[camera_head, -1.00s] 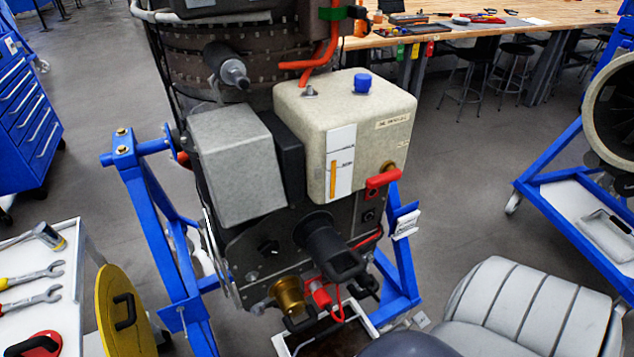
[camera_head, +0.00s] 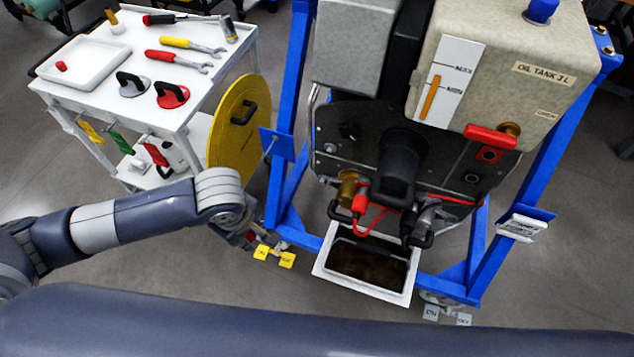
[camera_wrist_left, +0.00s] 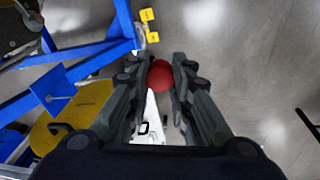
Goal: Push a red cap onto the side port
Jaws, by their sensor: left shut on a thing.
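My left gripper (camera_head: 252,240) hangs below the left wrist, beside the blue stand's left leg. In the left wrist view its two fingers (camera_wrist_left: 164,64) are shut on a round red cap (camera_wrist_left: 160,77), above the floor. In the head view the held cap is hard to make out. The engine's lower face carries a brass fitting (camera_head: 349,188) and a red fitting (camera_head: 360,199) with a red cable. I cannot tell which fitting is the side port. My gripper is left of these fittings and apart from them. My right gripper is not in view.
A white cart (camera_head: 97,97) holds tools and a tray (camera_head: 85,83) with a small red piece. A yellow disc (camera_head: 232,130) stands beside the cart. The blue stand (camera_head: 290,110) frames the engine, with a drip tray (camera_head: 330,273) below. A red handle (camera_head: 490,137) sticks out under the oil tank.

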